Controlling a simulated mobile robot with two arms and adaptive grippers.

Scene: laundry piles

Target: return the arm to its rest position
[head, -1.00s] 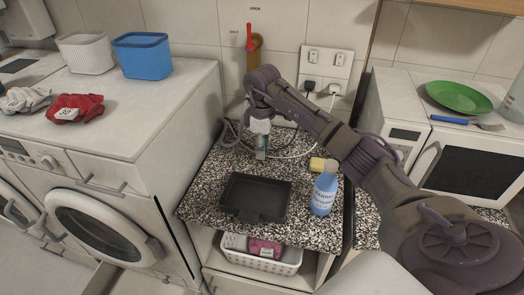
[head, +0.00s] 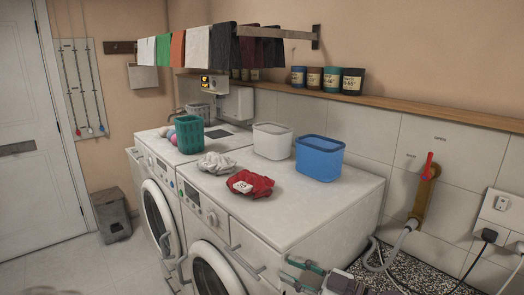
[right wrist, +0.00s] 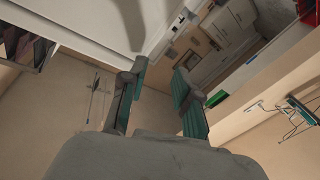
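My right gripper (head: 300,273) shows at the bottom edge of the head view, in front of the right washer's front right part. Its green-tipped fingers point left in the picture, and most of the arm is out of frame. In the right wrist view, the two fingers of the gripper (right wrist: 160,76) are spread apart with nothing between them.
White washers (head: 300,215) carry a blue basket (head: 319,160), a white basket (head: 272,142), a green basket (head: 190,135), a red cloth (head: 250,184) and a white cloth (head: 216,164). A drying rack (head: 275,32) hangs above.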

